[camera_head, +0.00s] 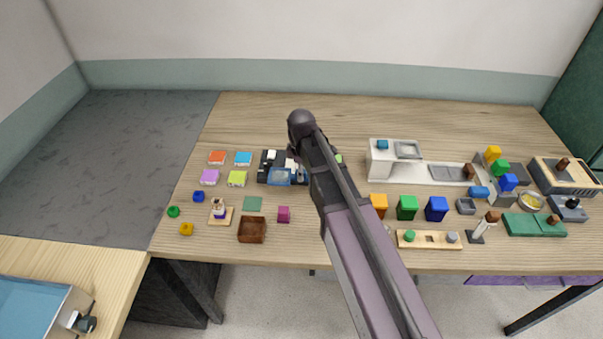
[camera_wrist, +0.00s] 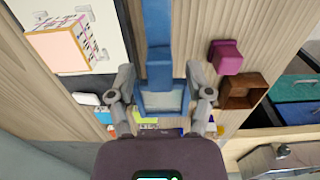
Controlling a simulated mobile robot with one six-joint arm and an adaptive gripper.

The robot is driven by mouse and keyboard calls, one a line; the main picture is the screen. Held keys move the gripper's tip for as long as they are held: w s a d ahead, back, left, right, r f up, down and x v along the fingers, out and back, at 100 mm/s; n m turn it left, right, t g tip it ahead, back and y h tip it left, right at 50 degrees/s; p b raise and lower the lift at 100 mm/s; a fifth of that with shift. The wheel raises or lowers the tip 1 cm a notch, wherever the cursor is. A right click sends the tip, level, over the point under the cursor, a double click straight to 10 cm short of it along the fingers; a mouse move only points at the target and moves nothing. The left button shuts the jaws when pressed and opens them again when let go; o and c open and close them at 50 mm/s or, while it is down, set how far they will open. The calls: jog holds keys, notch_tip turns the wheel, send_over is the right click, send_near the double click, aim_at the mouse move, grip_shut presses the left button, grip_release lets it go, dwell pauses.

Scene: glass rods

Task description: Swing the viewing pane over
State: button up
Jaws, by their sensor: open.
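The viewing pane (camera_wrist: 163,102) is a pale, clear plate in a blue frame. In the wrist view it lies between the fingers of my gripper (camera_wrist: 162,88), with a blue bar (camera_wrist: 157,35) running up from it. My gripper is open, one finger on each side of the blue frame; I cannot tell whether either finger touches it. In the head view the blue-framed pane (camera_head: 280,177) sits at the front of a dark device (camera_head: 266,162). My arm hides the right part of the device and most of the gripper there.
A magenta cube (camera_head: 283,214) and a brown open box (camera_head: 252,230) stand in front of the device. Coloured blocks (camera_head: 237,179) lie left of it. A white stand (camera_head: 381,160) and several bins (camera_head: 407,208) are to the right. The back of the table is clear.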

grip_shut()
dwell(0.3)
